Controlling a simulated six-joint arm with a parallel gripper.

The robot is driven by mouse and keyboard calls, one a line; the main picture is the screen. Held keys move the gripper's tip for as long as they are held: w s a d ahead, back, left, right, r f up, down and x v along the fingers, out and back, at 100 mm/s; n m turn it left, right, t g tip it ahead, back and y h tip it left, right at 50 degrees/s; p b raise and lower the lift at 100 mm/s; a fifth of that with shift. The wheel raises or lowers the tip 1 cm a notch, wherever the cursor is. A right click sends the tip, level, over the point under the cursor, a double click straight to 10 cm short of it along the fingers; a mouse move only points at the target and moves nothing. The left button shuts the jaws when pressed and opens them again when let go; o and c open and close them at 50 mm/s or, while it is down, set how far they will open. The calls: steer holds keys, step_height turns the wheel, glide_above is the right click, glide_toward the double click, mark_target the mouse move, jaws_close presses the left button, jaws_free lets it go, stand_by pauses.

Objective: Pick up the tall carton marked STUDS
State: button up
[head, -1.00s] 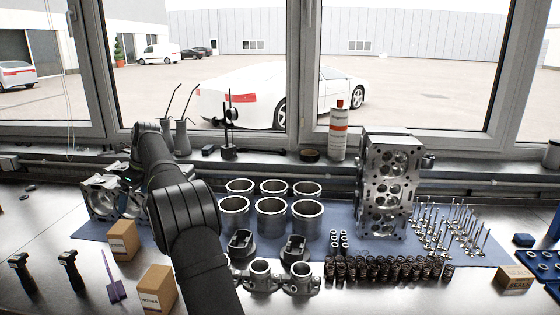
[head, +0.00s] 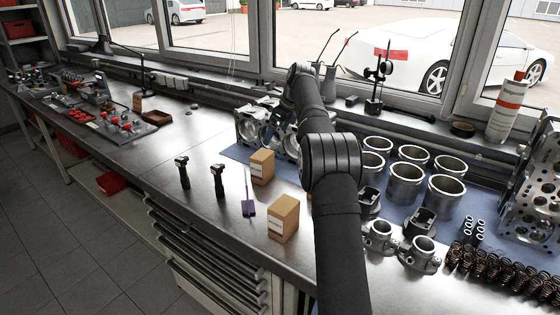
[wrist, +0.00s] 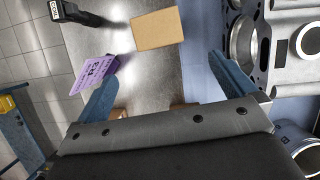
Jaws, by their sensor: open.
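Two brown cartons with pale labels stand on the metal bench in the head view, a rear carton (head: 262,167) and a front carton (head: 284,218). The label print is too small to read, so I cannot tell which one is marked STUDS. In the wrist view the top of one carton (wrist: 157,29) shows ahead of my gripper (wrist: 166,82), whose blue fingers are spread with nothing between the tips. Small brown patches (wrist: 118,113) show just past the gripper body, mostly hidden by it.
An engine block (head: 262,125) stands behind, and metal cylinders (head: 405,184) stand right.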

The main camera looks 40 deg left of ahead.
mark_target(262, 164)
steer(key=x, duration=1.6)
steer(key=shift+s+f, duration=0.2)
steer(key=shift+f, duration=0.15)
steer(key=c, duration=1.2)
steer(key=shift+r, duration=0.1)
